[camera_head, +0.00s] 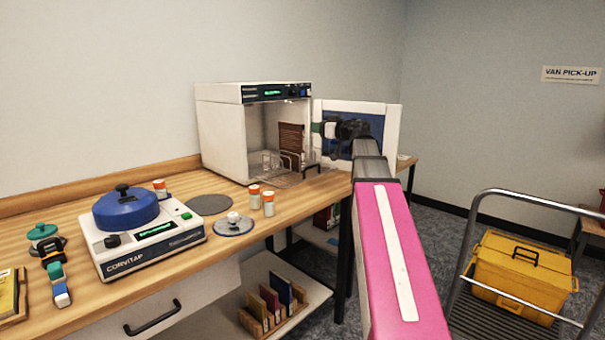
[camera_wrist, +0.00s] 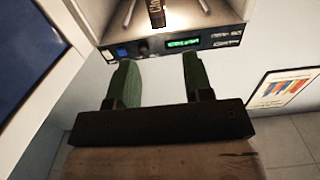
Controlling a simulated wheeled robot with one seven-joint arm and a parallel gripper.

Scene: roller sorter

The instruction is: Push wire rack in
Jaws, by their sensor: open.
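The wire rack (camera_head: 287,158) lies low in the white cabinet (camera_head: 222,135), its front part reaching to the cabinet's open mouth. A brown upright block (camera_head: 291,138) stands at the rack's right side; in the wrist view a brown lettered block (camera_wrist: 157,12) shows at the top edge between thin metal rods. The cabinet door (camera_head: 392,130) is swung open to the right. My gripper (camera_head: 317,128) is in front of the open door, at the right of the mouth. In the wrist view its green fingers (camera_wrist: 160,78) are apart and empty, near the control panel (camera_wrist: 185,42).
The wooden counter (camera_head: 165,190) carries a device with a blue lid (camera_head: 126,207), small orange-capped bottles (camera_head: 268,203) and a round grey mat (camera_head: 209,204). My arm extends past the counter's right end. A cart with a yellow toolbox (camera_head: 520,270) stands at the right.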

